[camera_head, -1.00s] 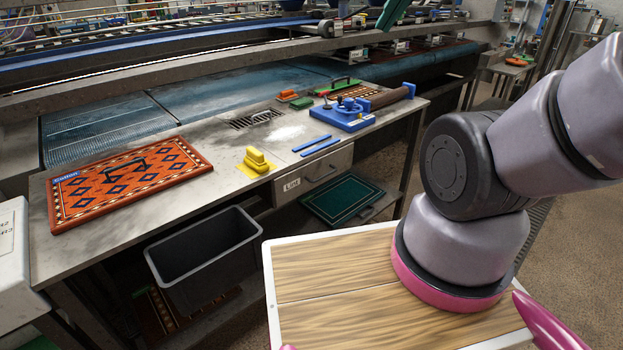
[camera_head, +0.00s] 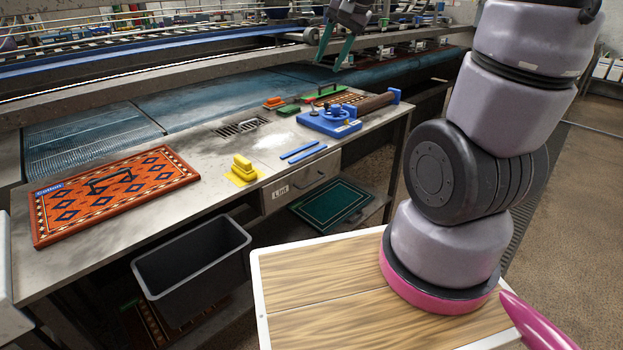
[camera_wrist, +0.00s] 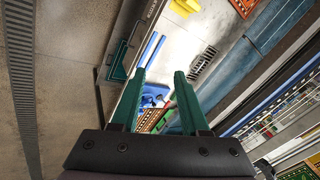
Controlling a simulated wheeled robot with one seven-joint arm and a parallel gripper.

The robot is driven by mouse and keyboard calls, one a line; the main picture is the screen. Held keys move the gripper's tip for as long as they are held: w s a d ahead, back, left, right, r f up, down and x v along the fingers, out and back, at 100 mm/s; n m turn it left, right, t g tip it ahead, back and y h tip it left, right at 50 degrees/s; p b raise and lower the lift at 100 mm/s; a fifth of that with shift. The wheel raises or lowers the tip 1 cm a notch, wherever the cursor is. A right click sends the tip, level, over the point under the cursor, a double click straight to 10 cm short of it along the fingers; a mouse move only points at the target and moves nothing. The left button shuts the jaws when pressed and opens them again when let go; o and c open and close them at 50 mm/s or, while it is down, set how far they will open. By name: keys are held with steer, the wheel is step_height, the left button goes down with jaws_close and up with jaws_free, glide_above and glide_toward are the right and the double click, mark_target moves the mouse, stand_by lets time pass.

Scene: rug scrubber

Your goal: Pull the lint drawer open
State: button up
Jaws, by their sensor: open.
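The lint drawer (camera_head: 303,184) is a grey metal front with a "Lint" label and a bar handle (camera_head: 308,183), under the front edge of the steel table (camera_head: 110,247). Its front looks flush with the table. My gripper (camera_head: 328,66) is at the top of the head view, high above the table's far side and well apart from the drawer. Its two teal fingers are open and empty. In the wrist view, my gripper (camera_wrist: 160,75) points down past the table; the drawer front shows only at a steep angle at upper left.
On the table are an orange patterned rug sample (camera_head: 115,195), a yellow block (camera_head: 243,170), blue strips (camera_head: 303,152) and a blue device (camera_head: 330,122). A black bin (camera_head: 190,268) and a teal mat (camera_head: 330,206) lie below. Floor at right is clear.

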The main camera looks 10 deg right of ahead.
steer(key=w+f+m+g, duration=0.25)
steer(key=w+f, duration=0.65)
steer(key=f, duration=0.6)
steer(key=m+h, duration=0.2)
steer(key=m, duration=0.1)
glide_toward(312, 183)
steer(key=shift+n+g, duration=0.25)
steer(key=f, duration=0.2)
steer(key=w+f, duration=0.1)
steer(key=f, duration=0.2)
steer(key=w+f, duration=0.1)
steer(key=f, duration=0.1)
steer(key=shift+a+f, duration=0.15)
steer(key=shift+a, duration=0.15)
jaws_close()
steer(key=shift+w, duration=0.1)
